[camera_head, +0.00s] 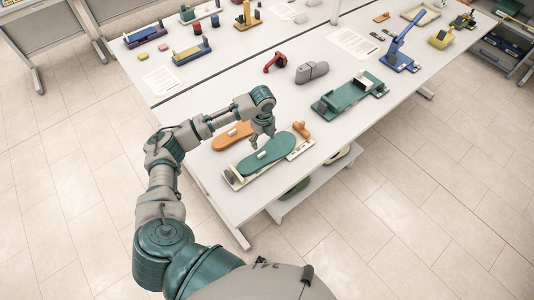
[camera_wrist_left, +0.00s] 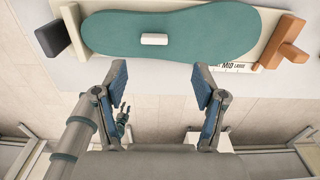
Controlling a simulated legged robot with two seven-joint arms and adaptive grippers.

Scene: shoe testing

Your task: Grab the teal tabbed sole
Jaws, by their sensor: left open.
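The teal sole (camera_head: 274,155) lies flat on a cream measuring board near the table's front left corner, with a small white tab (camera_head: 262,155) standing on its top. In the left wrist view the sole (camera_wrist_left: 190,35) spans the upper part of the picture, with its white tab (camera_wrist_left: 154,39) near the middle. My left gripper (camera_head: 262,138) is above the far side of the sole in the head view. In the left wrist view its two fingers (camera_wrist_left: 158,82) are spread wide with nothing between them, and the tab lies beyond the gap.
An orange sole (camera_head: 232,135) lies just behind the teal one. The cream board (camera_head: 238,180) has an orange block (camera_wrist_left: 284,42) at one end and a dark block (camera_wrist_left: 53,38) at the other. A green fixture (camera_head: 350,95) and a grey object (camera_head: 312,71) stand farther right.

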